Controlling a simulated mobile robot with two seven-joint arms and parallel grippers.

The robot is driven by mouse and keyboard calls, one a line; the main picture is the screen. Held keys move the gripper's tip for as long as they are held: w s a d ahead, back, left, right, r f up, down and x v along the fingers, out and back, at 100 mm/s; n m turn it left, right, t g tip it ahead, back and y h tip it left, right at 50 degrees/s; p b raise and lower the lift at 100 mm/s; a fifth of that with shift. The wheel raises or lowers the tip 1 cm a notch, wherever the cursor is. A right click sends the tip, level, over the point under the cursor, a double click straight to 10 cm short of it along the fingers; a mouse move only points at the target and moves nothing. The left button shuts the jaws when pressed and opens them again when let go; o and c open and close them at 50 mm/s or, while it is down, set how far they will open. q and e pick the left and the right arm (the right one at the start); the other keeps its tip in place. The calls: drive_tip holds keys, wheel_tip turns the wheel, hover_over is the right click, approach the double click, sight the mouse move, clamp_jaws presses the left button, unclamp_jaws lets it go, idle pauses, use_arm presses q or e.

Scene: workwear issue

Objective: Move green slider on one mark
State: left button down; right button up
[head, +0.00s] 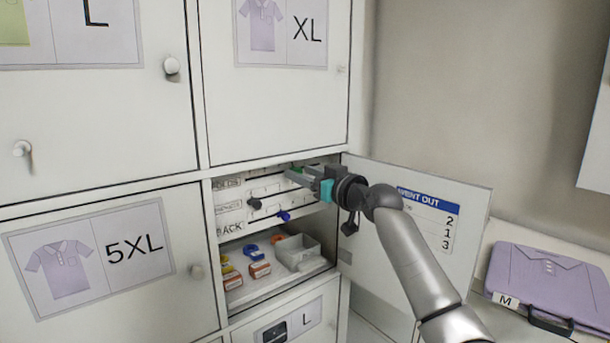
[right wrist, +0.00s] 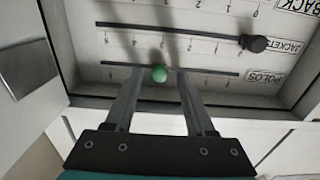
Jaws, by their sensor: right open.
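The green slider (right wrist: 159,73) is a round knob on the lowest track in the right wrist view, in line with the POLOS label (right wrist: 265,80). That view is upside down. In the head view a bit of green (head: 296,171) shows at the top of the open compartment, partly covered by my right gripper (head: 303,179). My right gripper (right wrist: 157,73) is open, one finger on each side of the knob in the wrist view. I cannot tell whether either finger touches it. The exact mark under the knob is unclear. My left gripper is not in view.
A black slider (right wrist: 257,44) sits on the JACKETS track; a blue slider (head: 283,216) is on the row below. A drawer with small boxes (head: 260,269) lies underneath. The open door (head: 455,270) stands right of my gripper. Folded purple shirt (head: 555,280) lies at right.

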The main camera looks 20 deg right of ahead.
drive_tip(key=b+v, duration=0.3)
drive_tip(key=v, duration=1.2)
drive_tip(key=shift+s, duration=0.1)
